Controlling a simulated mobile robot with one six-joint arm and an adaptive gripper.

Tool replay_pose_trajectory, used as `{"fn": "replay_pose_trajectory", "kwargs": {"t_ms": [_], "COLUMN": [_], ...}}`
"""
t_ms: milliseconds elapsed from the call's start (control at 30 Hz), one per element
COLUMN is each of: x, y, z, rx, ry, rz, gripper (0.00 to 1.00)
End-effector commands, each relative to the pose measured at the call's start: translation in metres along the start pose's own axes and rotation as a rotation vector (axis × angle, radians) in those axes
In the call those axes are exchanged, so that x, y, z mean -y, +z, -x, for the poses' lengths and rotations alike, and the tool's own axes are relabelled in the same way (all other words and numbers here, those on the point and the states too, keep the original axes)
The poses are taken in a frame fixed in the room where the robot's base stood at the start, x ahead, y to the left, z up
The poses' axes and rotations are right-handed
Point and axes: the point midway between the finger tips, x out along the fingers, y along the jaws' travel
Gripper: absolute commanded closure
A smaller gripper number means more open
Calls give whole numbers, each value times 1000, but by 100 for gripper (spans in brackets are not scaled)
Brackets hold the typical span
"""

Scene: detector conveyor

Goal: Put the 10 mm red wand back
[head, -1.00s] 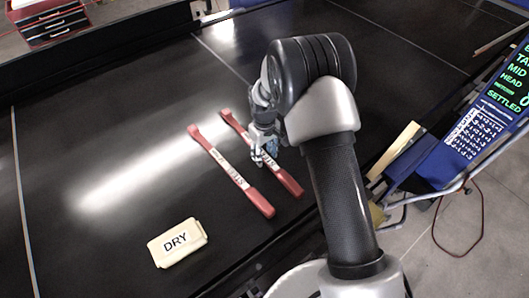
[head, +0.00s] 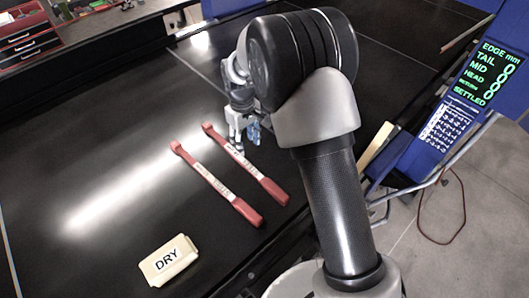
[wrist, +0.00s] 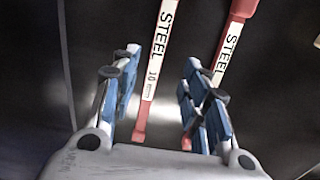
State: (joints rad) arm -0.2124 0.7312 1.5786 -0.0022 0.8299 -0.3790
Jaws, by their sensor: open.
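Two red wands with white labels lie side by side on the black belt. In the wrist view the left one reads "STEEL 10"; this 10 mm red wand (wrist: 153,80) runs between my spread fingers, its narrow red end towards the palm. It appears to be the right-hand wand (head: 262,176) in the head view. The second wand (wrist: 229,45), also marked "STEEL", is partly hidden by my right finger; it is the left one in the head view (head: 215,185). My gripper (head: 246,133) is open and empty, above the 10 mm wand's far part; it also shows in the wrist view (wrist: 160,62).
A cream block marked "DRY" (head: 169,261) sits on the belt (head: 90,165) near the front. A blue display panel (head: 480,80) with green readings stands at the right. Red drawers (head: 22,40) stand at the far left. The belt left of the wands is clear.

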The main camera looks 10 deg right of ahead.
Motion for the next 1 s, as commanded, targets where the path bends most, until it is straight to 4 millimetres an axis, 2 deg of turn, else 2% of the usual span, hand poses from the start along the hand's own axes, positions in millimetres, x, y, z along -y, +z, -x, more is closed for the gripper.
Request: {"fn": "replay_pose_trajectory", "kwargs": {"t_ms": [167, 267, 367, 500, 700, 833, 1000], "x": [-1, -3, -5, -2, 9, 21, 41], "y": [2, 11, 29, 68, 131, 176, 233], "z": [8, 32, 70, 125, 185, 212, 230], "rx": [-5, -26, -57, -105, -177, -224, -288], "ry": [2, 10, 22, 40, 64, 78, 96], "rz": [-7, -32, -78, -155, -267, -338, -432], "gripper": [59, 59, 59, 59, 59, 59, 59]}}
